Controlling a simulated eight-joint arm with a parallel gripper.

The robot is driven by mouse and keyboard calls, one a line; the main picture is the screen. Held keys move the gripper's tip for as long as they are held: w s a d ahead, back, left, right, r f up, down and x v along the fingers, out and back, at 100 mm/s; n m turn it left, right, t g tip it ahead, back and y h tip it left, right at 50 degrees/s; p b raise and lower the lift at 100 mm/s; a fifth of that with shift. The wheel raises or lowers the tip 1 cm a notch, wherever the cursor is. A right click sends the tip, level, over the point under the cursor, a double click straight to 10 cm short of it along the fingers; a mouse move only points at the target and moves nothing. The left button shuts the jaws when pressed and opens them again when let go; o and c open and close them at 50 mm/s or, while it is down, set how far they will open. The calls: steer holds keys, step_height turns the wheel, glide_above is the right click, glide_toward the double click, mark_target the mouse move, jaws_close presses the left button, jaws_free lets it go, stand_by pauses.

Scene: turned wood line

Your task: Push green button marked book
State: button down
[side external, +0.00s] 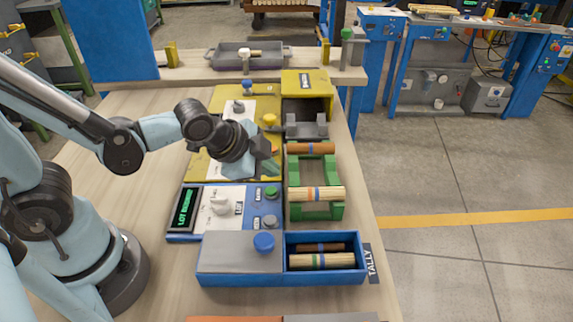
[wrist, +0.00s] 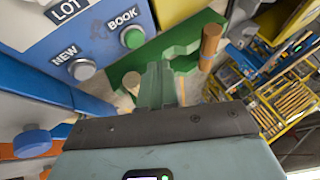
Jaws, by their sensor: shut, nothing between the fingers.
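The green button (side external: 271,192) sits at the upper right of the blue panel (side external: 250,203) in the side view. In the wrist view the green button (wrist: 133,37) is beside the word BOOK, left of and above my fingers. My gripper (side external: 268,165) is shut and empty, just behind the green button in the side view and apart from it. In the wrist view my gripper (wrist: 158,80) shows its fingers together. A grey button (wrist: 82,68) marked NEW lies on the same panel; it also shows in the side view (side external: 269,221).
A green rack (side external: 318,210) with turned wood pieces stands right of the panel. A blue tally bin (side external: 322,279) holds more pieces. The panel also has a white knob (side external: 220,204) and a lit display (side external: 186,208). A blue knob (side external: 264,241) rises in front.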

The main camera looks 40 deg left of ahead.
mark_target(267, 190)
steer(key=shift+r, duration=1.4)
steer(key=shift+s+a+r+n, duration=0.1)
steer(key=shift+a+r+n, duration=0.1)
steer(key=shift+a+n, duration=0.1)
steer(key=s+a+r+n+y, duration=0.1)
steer(key=s+a+r+n, duration=0.3)
steer(key=n, duration=0.6)
steer(key=a, duration=0.2)
steer(key=shift+a+r, duration=0.25)
steer(key=shift+a, duration=0.05)
